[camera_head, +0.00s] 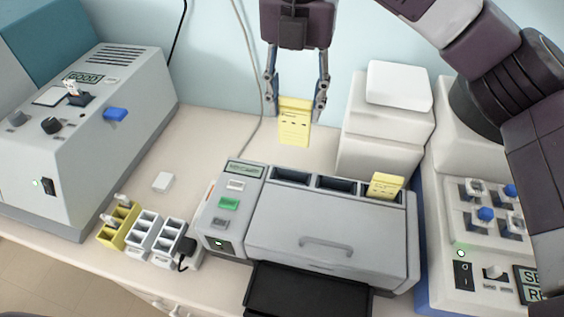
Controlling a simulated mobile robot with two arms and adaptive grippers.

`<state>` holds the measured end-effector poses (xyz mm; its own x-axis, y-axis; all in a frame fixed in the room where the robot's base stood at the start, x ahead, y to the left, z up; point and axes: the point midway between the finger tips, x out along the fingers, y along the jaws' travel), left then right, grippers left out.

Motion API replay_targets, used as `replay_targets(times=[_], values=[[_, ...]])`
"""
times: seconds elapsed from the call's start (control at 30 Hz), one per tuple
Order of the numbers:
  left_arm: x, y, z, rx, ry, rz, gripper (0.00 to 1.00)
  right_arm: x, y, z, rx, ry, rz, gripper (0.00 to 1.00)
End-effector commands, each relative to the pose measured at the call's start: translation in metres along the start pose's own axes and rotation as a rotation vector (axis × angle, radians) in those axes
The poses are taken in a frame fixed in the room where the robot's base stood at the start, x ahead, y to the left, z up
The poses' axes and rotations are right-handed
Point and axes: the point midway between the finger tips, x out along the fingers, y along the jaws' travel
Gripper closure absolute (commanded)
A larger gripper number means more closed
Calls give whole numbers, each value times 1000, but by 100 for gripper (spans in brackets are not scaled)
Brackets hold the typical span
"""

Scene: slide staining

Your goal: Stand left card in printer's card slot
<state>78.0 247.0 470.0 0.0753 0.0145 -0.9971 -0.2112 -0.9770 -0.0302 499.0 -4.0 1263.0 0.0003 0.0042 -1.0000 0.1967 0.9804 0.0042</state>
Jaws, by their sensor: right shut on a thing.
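My right gripper (297,88) comes down from the top of the view and is shut on a yellow card (294,128). The card hangs upright below the fingertips, above and behind the grey printer (325,225). The printer's top back edge has a row of dark slots; the left (291,175) and middle (337,184) ones look empty. A second yellow card (386,186) stands in the right slot. The held card is apart from the printer. My left gripper is not in view.
White stacked boxes (385,130) stand behind the printer at right. A grey machine (105,140) is at left. A yellow holder (118,226) and white holders (155,238) sit front left. A small white block (163,182) lies on the counter. A cable hangs along the wall.

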Motion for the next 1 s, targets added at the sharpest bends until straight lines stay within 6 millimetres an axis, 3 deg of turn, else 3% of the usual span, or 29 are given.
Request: replay_targets(times=[0.1,0.17,0.27,0.37,0.6,0.8,1.0], values=[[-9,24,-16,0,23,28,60,31,-1,-1,-2,3,-3,80],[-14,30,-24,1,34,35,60,46,-1,-1,-1,2,-3,80],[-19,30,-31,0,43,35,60,71,-1,-1,-1,2,-3,80],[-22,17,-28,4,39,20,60,89,0,-2,-3,1,-1,80],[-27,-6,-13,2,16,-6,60,111,0,-1,-1,1,-1,80],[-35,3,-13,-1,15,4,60,140,0,-1,-2,0,-1,80],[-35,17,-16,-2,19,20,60,146,0,0,-3,-2,1,80]])
